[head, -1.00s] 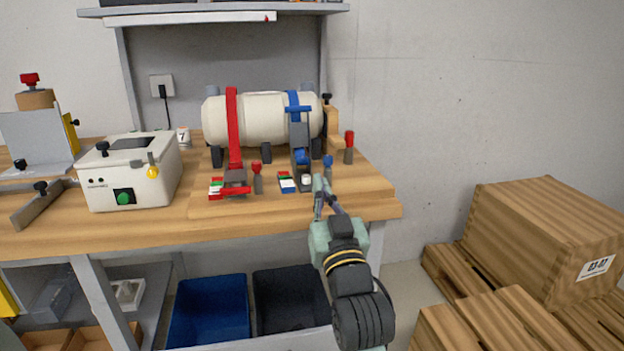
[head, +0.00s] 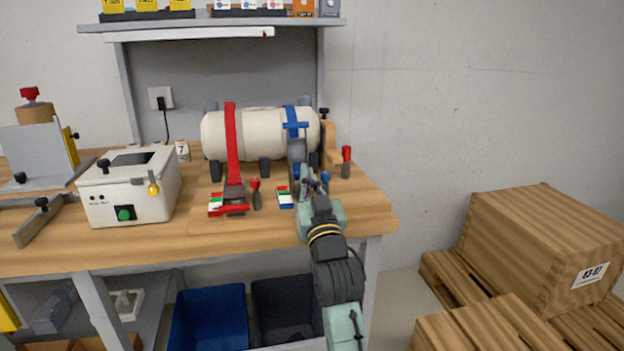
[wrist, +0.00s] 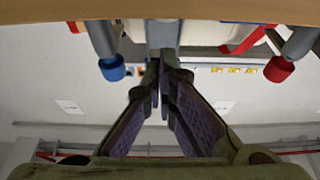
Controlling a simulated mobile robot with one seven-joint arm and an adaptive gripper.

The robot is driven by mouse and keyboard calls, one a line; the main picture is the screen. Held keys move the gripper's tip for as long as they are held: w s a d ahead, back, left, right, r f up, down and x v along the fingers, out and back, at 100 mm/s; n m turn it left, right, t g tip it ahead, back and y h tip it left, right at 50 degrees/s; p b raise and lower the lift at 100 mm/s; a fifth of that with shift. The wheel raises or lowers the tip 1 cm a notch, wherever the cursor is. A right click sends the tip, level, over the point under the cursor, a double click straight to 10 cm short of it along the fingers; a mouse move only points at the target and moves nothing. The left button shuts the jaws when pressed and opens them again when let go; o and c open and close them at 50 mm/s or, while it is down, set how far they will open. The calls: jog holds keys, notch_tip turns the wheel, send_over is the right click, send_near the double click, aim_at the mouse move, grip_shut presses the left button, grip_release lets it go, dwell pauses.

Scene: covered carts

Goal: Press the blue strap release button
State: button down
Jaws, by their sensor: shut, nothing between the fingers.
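A cream cylinder (head: 255,132) lies on the bench behind a blue strap (head: 291,115) and a red strap (head: 231,140). The blue strap has a blue crossbar (head: 296,125) and a grey buckle below it. My gripper (head: 307,176) is shut and empty, its fingertips at the front of this buckle and partly covering it. A blue-capped post (head: 325,178) stands just right of the fingers. In the wrist view, the shut fingertips (wrist: 162,65) point at a grey part (wrist: 163,35), with the blue cap (wrist: 112,68) to the left. I cannot make out the release button or any contact.
A red-capped post (head: 255,185) and red buckle (head: 235,199) are left of my gripper; another red-topped post (head: 346,160) is to the right. A white box (head: 128,190) with a green button stands farther left. Wooden crates (head: 540,245) are at right.

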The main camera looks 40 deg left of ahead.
jog(key=shift+f, duration=1.15)
